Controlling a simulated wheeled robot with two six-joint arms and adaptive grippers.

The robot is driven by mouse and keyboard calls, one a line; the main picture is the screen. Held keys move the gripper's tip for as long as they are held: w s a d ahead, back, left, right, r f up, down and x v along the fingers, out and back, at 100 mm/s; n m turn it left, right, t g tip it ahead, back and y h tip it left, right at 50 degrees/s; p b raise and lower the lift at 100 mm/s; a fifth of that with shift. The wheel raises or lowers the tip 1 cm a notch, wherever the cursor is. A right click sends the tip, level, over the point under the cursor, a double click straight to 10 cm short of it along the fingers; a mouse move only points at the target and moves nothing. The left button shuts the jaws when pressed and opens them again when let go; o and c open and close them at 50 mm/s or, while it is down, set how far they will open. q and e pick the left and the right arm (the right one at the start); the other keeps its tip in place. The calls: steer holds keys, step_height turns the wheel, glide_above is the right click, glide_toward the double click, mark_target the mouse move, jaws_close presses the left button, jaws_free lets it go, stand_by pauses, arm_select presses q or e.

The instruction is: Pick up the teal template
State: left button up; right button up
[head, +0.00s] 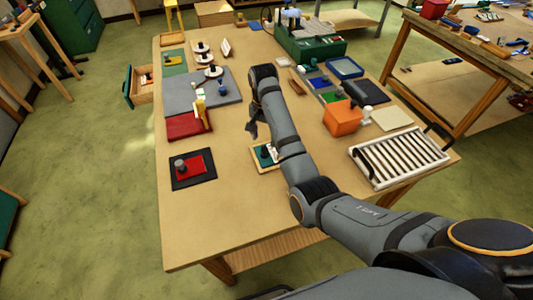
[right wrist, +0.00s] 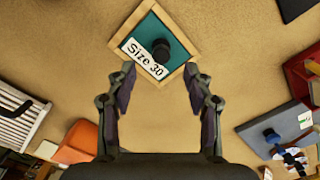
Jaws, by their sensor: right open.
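The teal template (right wrist: 149,29) lies in a light wooden frame (right wrist: 183,68) on the table. It has a black knob (right wrist: 161,51) and a white label reading "Size 30". In the head view the teal template (head: 257,156) is at the table's middle, partly covered by my right arm. My right gripper (right wrist: 160,77) is open and empty, its fingers apart on either side of the frame's near corner in the right wrist view. In the head view the right gripper (head: 253,128) hangs just behind the template. My left gripper is not in view.
A red template on a black base (head: 194,168) lies to the left. An orange bin (head: 343,118) and a white slatted rack (head: 400,157) stand to the right. A grey board (head: 190,95) with several items is behind left. The table's front left is clear.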

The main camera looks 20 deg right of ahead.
mark_target(264, 149)
step_height(264, 149, down, 3)
steer(key=shift+w+r+p, duration=0.1)
steer(key=shift+r+p, duration=0.1)
steer(key=shift+p, duration=0.4)
steer(key=shift+w+f, duration=0.2)
steer(key=shift+f, duration=0.1)
steer(key=shift+f+p, duration=0.45)
steer(key=f, duration=0.2)
steer(key=f+p, duration=0.1)
steer(key=shift+s+f, duration=0.2)
steer(key=shift+f, duration=0.45)
jaws_close()
step_height(264, 149, up, 9)
steer(key=shift+w+f+b, duration=0.1)
steer(key=shift+b, duration=0.7)
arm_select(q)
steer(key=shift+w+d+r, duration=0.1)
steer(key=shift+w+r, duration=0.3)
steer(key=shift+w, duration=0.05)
arm_select(e)
steer(key=shift+r, duration=0.65)
